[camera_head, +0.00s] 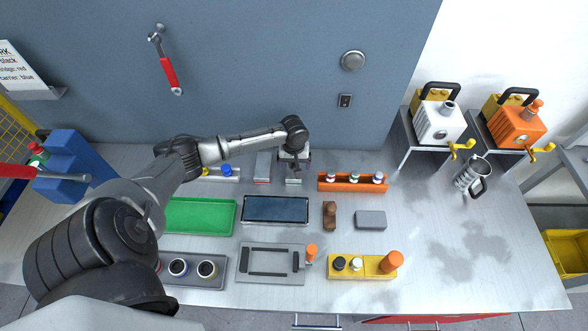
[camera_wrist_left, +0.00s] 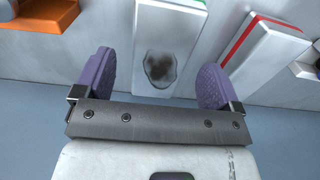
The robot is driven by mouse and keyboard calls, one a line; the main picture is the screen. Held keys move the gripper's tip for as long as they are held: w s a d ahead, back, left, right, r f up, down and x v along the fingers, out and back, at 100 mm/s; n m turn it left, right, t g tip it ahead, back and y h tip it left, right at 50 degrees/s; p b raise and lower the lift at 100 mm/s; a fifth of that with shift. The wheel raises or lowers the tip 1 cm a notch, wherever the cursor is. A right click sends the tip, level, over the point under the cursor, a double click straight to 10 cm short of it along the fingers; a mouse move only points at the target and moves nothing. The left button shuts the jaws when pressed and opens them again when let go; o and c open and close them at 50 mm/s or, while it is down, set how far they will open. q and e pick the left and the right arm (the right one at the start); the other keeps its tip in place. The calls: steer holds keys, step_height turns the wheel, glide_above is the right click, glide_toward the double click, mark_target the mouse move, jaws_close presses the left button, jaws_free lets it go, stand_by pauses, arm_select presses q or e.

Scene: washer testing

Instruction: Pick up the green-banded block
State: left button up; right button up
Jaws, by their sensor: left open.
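The green-banded block (camera_wrist_left: 168,25) is pale grey-white, with a thin green band near the top of the left wrist view and a dark smudge on its face. In the head view this block (camera_head: 293,180) stands at the back of the bench, partly hidden by my left gripper (camera_head: 294,161). In the left wrist view my left gripper (camera_wrist_left: 157,78) is open, with a purple-padded finger on each side of the block and a gap to it on both sides. I cannot tell how deep the fingers reach. My right gripper is not in view.
A similar red-banded block (camera_wrist_left: 270,48) stands close beside it, near one finger; it also shows in the head view (camera_head: 263,168). An orange rack (camera_head: 340,184) with several bottles is to the right. A dark blue tray (camera_head: 276,221) and green tray (camera_head: 200,228) lie in front.

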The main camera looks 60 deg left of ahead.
arm_select(q)
steer(key=shift+f, duration=1.35)
steer(key=shift+c, duration=0.4)
steer(key=c, duration=1.2)
